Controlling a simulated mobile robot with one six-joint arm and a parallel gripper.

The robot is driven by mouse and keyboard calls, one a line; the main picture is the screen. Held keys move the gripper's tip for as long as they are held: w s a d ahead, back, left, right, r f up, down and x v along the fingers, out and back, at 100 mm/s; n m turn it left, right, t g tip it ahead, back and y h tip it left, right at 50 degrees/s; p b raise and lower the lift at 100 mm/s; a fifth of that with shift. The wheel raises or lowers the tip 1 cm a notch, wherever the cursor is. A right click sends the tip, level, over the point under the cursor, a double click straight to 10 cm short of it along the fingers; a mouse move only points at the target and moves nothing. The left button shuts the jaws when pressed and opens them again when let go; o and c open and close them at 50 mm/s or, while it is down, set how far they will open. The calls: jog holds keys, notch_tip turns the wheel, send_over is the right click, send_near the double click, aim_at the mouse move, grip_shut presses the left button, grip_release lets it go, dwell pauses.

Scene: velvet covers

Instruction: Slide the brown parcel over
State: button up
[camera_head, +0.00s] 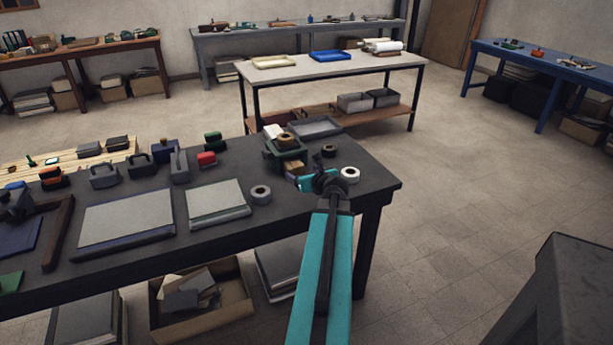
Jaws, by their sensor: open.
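My teal arm reaches up from the bottom of the head view to the right end of a dark workbench (140,255). My gripper (322,183) is over that end, open, and small in the picture. Its fingertips are hard to make out. I cannot pick out a brown parcel for certain. A small brownish block (297,172) shows just behind and left of my gripper, partly hidden. I cannot tell whether my gripper touches it.
A green dispenser (284,150) stands behind the block. A white tape roll (350,174) lies right of my gripper, a grey roll (261,194) left. A grey tray (315,127) is at the back. Flat pads (217,200) and stamps fill the left. Open floor lies right.

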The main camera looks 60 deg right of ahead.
aim_at(297, 170)
jog(key=shift+x, duration=4.1)
jog(key=c, duration=1.4)
jog(key=shift+a+p, duration=0.15)
jog(key=shift+p, duration=0.15)
jog(key=shift+s+a, duration=0.1)
jog(key=shift+s, duration=0.05)
